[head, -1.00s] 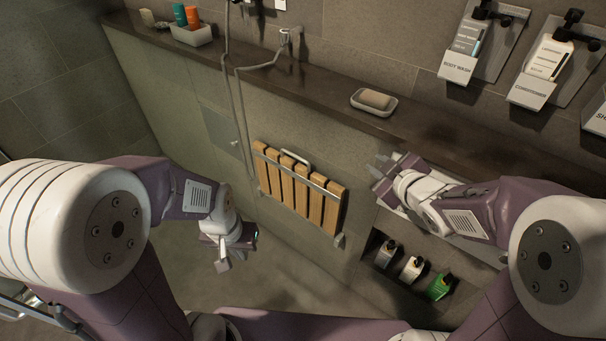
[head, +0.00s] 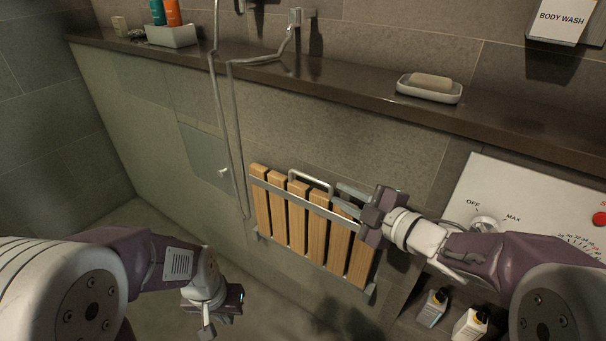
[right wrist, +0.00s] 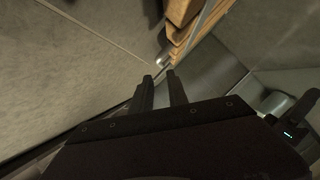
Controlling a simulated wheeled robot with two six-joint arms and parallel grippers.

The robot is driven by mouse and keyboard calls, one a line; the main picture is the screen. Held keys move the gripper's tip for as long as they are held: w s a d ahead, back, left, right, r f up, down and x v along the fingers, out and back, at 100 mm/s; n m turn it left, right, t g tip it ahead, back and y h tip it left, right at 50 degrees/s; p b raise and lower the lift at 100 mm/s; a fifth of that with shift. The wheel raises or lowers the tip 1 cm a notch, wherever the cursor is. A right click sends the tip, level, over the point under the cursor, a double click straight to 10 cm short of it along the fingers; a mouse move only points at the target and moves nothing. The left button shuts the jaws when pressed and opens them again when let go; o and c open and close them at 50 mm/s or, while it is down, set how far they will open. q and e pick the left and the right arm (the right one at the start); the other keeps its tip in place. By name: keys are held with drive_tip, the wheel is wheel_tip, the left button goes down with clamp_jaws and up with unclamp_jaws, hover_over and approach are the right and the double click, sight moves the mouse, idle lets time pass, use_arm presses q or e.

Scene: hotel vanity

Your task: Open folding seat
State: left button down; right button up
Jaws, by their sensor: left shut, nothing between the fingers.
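The folding seat (head: 297,222) is a row of upright wooden slats with metal rails. It is folded flat against the tiled wall. A U-shaped metal handle (head: 311,179) stands at its top edge. My right gripper (head: 347,199) is open beside the seat's upper right corner, its fingers pointing left toward the handle. They appear apart from the handle, with nothing between them. In the right wrist view the open fingers (right wrist: 163,89) show below the slats (right wrist: 187,28). My left gripper (head: 207,329) is shut and empty, low and left of the seat.
A stone ledge (head: 345,98) runs above the seat, with a soap dish (head: 429,92) on it. A shower hose (head: 234,130) hangs just left of the seat. A control panel (head: 530,205) is on the right, with bottles (head: 432,308) in a niche below.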

sight(316, 180)
drive_tip(key=b+x, duration=0.3)
drive_tip(key=x, duration=0.4)
drive_tip(key=shift+w+a+f, duration=0.1)
drive_tip(key=shift+w+f, duration=0.05)
drive_tip(key=shift+w, duration=0.05)
drive_tip(key=shift+w+a, duration=0.3)
drive_tip(key=shift+w, duration=0.15)
clamp_jaws()
drive_tip(key=shift+r, duration=0.35)
idle(0.5)
